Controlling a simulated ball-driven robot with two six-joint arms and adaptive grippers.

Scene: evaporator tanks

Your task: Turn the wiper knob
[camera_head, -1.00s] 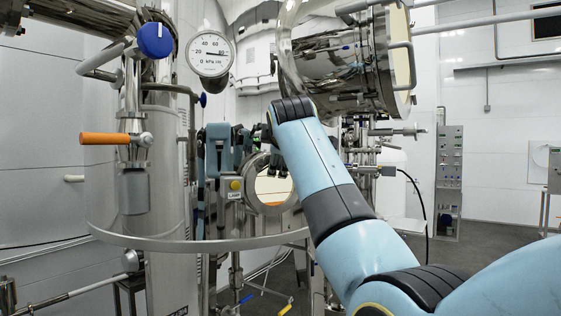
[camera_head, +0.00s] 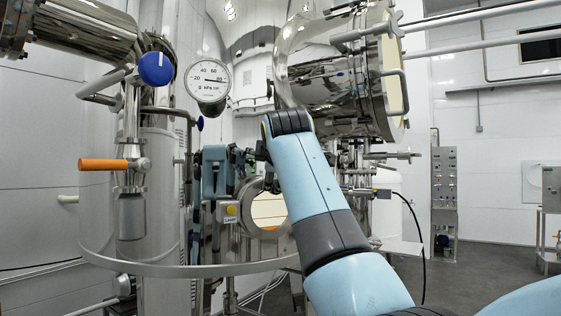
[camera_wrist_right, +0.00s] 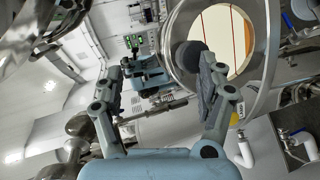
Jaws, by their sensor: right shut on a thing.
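My right gripper (camera_wrist_right: 158,74) shows from behind in the wrist view, with its two fingers standing well apart. A dark round knob (camera_wrist_right: 188,53) sits at the inner side of the right-hand finger's tip, beside the round sight glass (camera_wrist_right: 226,38). I take it as the wiper knob, and the grip on it as closed; the contact at the far finger is unclear. In the head view the right gripper (camera_head: 225,170) is small, partly behind my arm's end, beside the sight glass (camera_head: 268,210). The knob cannot be made out there. My left gripper is not in view.
A blue knob (camera_head: 155,68), a pressure gauge (camera_head: 208,80) and an orange handle (camera_head: 103,164) are at left. A large steel vessel (camera_head: 335,85) hangs above my right arm. A metal ring rail (camera_head: 190,270) curves below. Open floor shows at right.

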